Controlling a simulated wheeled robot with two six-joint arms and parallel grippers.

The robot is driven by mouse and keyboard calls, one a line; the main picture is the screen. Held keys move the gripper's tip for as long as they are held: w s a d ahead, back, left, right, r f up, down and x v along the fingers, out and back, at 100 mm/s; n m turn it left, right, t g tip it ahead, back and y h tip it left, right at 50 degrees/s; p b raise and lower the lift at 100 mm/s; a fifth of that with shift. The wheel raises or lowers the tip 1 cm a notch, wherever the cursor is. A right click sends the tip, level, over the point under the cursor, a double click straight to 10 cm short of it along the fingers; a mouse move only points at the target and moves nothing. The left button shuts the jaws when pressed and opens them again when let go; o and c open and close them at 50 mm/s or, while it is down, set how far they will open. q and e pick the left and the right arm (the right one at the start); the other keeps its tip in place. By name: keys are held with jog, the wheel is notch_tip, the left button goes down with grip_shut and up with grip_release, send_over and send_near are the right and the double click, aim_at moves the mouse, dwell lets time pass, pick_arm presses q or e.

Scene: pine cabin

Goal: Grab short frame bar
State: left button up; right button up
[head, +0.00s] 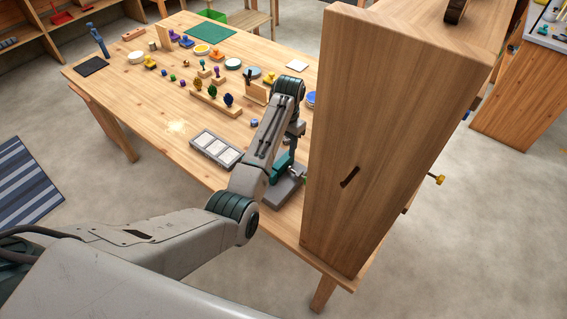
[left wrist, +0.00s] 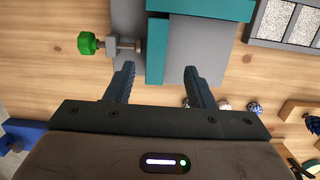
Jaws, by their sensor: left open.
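My left gripper (left wrist: 160,78) is open and empty, its two fingers pointing at a grey plate (left wrist: 195,50) with teal bars on it. One teal bar (left wrist: 156,48) lies just ahead of the gap between the fingertips, apart from them. A second teal bar (left wrist: 205,8) crosses at the top of the left wrist view. I cannot tell for sure which piece is the short frame bar. In the head view the same teal piece (head: 282,168) shows on its grey base, partly behind my left arm. My right gripper is out of view.
A green-knobbed clamp screw (left wrist: 88,43) sits at the plate's left side. A grey tray with pale panels (head: 216,148) lies left of the plate. A tall wooden panel (head: 375,130) blocks the right side. Several small toys stand farther back on the table (head: 130,110).

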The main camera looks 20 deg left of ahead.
aim_at(283, 159)
pick_arm(q)
jog(key=f+p, duration=0.1)
jog(key=f, duration=0.1)
jog(key=s+f+p, duration=0.1)
jog(key=f, duration=0.1)
jog(key=shift+d+f, duration=0.1)
jog(key=shift+f, duration=0.35)
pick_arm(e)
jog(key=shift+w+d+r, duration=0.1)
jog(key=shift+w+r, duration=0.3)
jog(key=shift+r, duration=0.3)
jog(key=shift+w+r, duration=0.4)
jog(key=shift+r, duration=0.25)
pick_arm(q)
grip_shut()
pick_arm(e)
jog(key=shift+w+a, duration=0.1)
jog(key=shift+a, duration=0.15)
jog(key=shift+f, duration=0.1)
